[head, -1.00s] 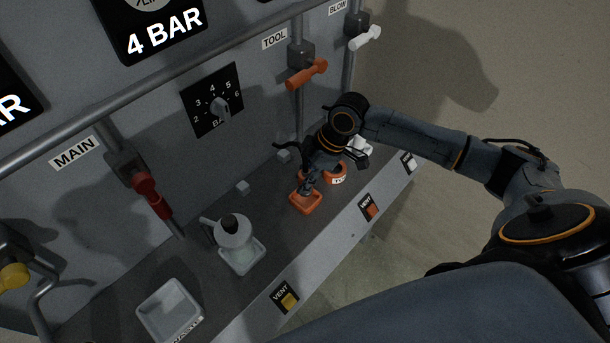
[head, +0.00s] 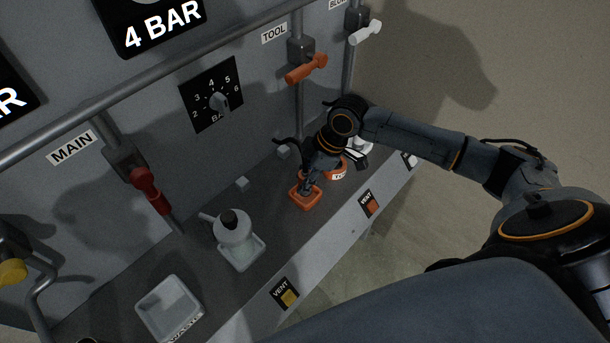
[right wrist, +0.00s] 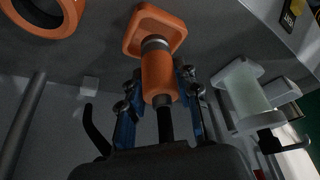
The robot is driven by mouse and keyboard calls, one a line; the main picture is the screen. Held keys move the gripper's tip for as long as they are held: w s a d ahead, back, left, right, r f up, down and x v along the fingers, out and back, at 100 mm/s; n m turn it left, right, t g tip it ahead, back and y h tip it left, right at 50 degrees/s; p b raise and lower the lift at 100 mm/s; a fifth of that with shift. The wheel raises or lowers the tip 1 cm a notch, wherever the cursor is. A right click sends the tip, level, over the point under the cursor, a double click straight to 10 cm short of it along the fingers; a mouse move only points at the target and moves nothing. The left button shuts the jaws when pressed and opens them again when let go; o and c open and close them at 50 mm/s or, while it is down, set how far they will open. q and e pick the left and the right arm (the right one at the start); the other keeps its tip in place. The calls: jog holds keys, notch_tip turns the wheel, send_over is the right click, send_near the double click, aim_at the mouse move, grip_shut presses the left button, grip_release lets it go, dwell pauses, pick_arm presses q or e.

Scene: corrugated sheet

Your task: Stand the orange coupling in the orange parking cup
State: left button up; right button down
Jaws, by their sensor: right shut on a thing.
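The orange coupling (right wrist: 160,76) is an orange cylinder with a silver collar at its far end. My right gripper (head: 308,188) is shut on it, with a finger on each side in the right wrist view. The orange parking cup (head: 305,202) is a shallow square orange tray on the shelf, directly below the gripper. It also shows in the right wrist view (right wrist: 136,42). In the head view the gripper mostly hides the coupling. My left gripper is not in view.
A round orange holder (head: 340,172) stands just right of the cup. A grey jug-like fitting (head: 232,228) sits in a pale tray to the left, with an empty pale tray (head: 170,308) further left. An orange handle (head: 306,69) and pipes line the wall behind.

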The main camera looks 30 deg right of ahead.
jog(key=shift+f, duration=0.85)
jog(key=c, duration=0.9)
grip_release()
jog(key=shift+o, duration=0.2)
jog(key=v, duration=1.2)
jog(key=shift+f, duration=0.15)
